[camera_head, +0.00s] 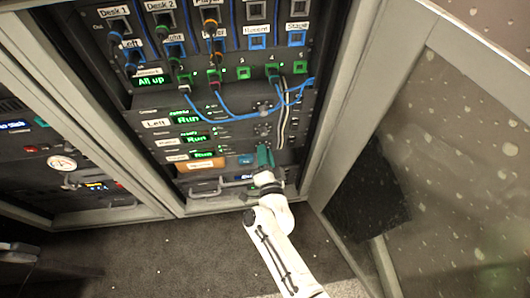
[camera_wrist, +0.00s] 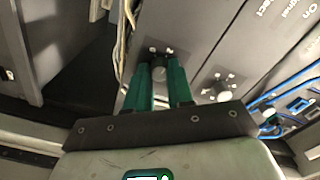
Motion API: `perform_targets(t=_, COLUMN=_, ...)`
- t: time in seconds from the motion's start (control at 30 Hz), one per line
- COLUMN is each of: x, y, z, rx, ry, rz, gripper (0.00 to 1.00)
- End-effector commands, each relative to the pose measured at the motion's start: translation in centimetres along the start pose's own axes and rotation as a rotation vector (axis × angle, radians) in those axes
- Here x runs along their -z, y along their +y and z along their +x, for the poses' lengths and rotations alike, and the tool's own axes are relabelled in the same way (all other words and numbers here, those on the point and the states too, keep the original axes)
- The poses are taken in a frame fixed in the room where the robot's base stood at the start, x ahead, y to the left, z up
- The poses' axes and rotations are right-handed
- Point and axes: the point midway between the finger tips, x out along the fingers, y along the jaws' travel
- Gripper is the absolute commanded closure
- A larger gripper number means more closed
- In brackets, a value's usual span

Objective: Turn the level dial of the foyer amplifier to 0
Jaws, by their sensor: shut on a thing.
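The foyer amplifier (camera_head: 228,155) appears to be the lowest of three stacked units with green "Run" displays; its label is too small to read surely. My gripper (camera_head: 264,153) is at the right end of that unit, and its green fingers hide the dial there in the head view. In the wrist view my gripper (camera_wrist: 159,76) has its two green fingers on either side of a small round grey level dial (camera_wrist: 159,73), shut on it. White marks show on the panel around the dial. Its setting cannot be read.
A neighbouring dial (camera_wrist: 222,91) sits close beside my right finger in the wrist view. Blue cables (camera_head: 235,115) and pale cables (camera_head: 283,125) hang over the upper units. An open glass door (camera_head: 440,150) stands right of my arm.

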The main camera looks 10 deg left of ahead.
Motion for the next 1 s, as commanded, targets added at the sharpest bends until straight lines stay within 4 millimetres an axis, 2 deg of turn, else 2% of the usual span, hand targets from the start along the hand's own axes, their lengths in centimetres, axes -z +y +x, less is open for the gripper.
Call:
perform_targets(t=0.6, x=-0.17, y=0.03, z=-0.12, rx=-0.001, ry=-0.006, rz=-0.586, gripper=1.00)
perform_targets(t=1.0, x=-0.16, y=0.10, z=-0.11, rx=-0.001, ry=-0.006, rz=-0.887, gripper=1.00)
